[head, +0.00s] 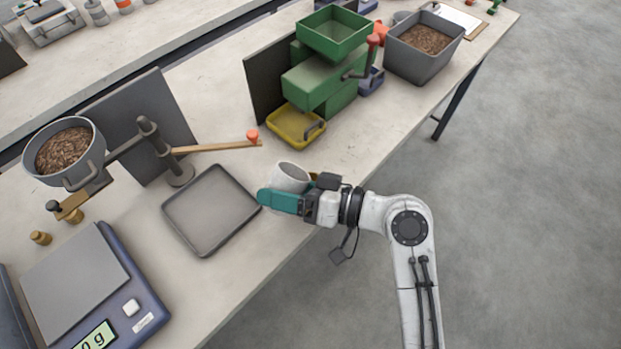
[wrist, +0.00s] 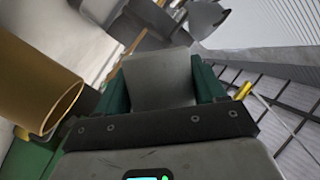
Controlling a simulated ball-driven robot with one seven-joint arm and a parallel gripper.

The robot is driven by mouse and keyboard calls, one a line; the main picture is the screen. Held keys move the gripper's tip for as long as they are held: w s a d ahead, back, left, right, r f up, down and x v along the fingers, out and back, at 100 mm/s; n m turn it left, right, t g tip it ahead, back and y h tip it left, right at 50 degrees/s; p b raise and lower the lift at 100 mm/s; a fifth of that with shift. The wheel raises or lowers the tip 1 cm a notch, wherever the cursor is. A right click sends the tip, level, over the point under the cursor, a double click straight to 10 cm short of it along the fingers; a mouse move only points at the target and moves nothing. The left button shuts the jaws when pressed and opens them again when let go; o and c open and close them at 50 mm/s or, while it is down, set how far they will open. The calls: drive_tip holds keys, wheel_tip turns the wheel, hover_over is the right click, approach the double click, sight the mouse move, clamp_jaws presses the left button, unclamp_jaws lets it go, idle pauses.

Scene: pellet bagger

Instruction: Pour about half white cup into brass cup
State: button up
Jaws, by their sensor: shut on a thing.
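The white cup (head: 289,176) is held between the teal fingers of my gripper (head: 272,201), above the front edge of the bench. My gripper is shut on it. In the wrist view the white cup (wrist: 160,80) fills the space between the fingers; I cannot tell its contents or level. The brass cup (wrist: 35,85) shows large at the left of the wrist view, beside the gripper and apart from the white cup there. In the head view, only a small brass-coloured patch (head: 313,181) shows behind my gripper; the rest is hidden.
A grey tray (head: 211,210) lies left of my gripper. A balance with a pellet-filled pan (head: 97,165) and wooden beam (head: 215,147), and a scale (head: 80,280), stand farther left. A green machine (head: 325,80) with a yellow tray (head: 296,124) stands behind, beside a pellet bin (head: 415,62).

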drive_tip(key=shift+r+m, duration=0.2)
drive_tip(key=shift+m, duration=0.1)
drive_tip(key=shift+f+m+y, duration=0.3)
drive_tip(key=shift+m+y, duration=0.1)
drive_tip(key=shift+f+m, duration=0.1)
drive_tip(key=shift+m, duration=0.3)
drive_tip(key=shift+r+y+p, duration=0.25)
drive_tip(key=shift+y+p, duration=0.05)
drive_tip(key=shift+p, duration=0.05)
drive_tip(key=shift+r+m, duration=0.1)
drive_tip(key=shift+m, duration=0.5)
drive_tip(key=shift+w+d+f+m+t+y, duration=0.1)
drive_tip(key=shift+f+m+t+y, duration=0.2)
drive_tip(key=shift+m+y, duration=0.45)
idle(0.4)
drive_tip(key=shift+w+d+r+m, duration=0.35)
drive_tip(key=shift+w+m, duration=0.1)
drive_tip(key=shift+m, duration=0.6)
idle(1.2)
drive_tip(key=shift+w+d+r+m+t+y, duration=0.1)
drive_tip(key=shift+r+m+t+y, duration=0.2)
drive_tip(key=shift+m, duration=0.25)
drive_tip(key=shift+w+r+m+t+y, duration=0.1)
drive_tip(key=shift+m+t+y, duration=0.05)
drive_tip(key=shift+m+t, duration=0.35)
idle(1.5)
